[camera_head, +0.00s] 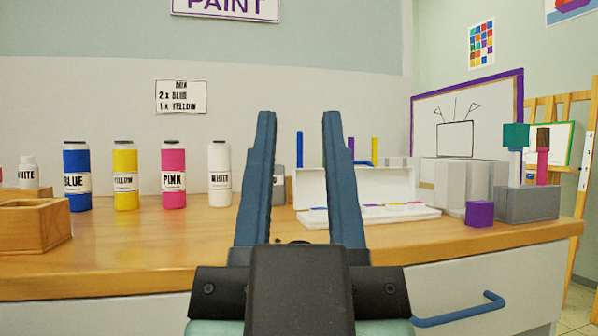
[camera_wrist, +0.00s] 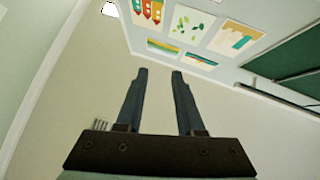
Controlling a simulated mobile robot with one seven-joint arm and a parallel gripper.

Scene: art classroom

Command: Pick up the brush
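A brush with a pink handle and brown bristles (camera_head: 543,155) stands upright in a grey block holder (camera_head: 527,203) at the right end of the wooden counter. Beside it in the same holder stands a teal-topped tool (camera_head: 515,138) with a pale handle; I cannot tell whether it is a brush. My gripper (camera_head: 299,115) is open and empty, in the middle of the head view, well to the left of the holder. The wrist view also shows my gripper (camera_wrist: 160,71) with nothing between its fingers; the brush is not in that view.
Several paint bottles, including a pink one (camera_head: 173,175), line the counter's left half. A white paint box (camera_head: 352,186) lies open behind my gripper. A purple cube (camera_head: 480,213) sits just left of the holder. A blue drawer handle (camera_head: 460,311) juts from the front.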

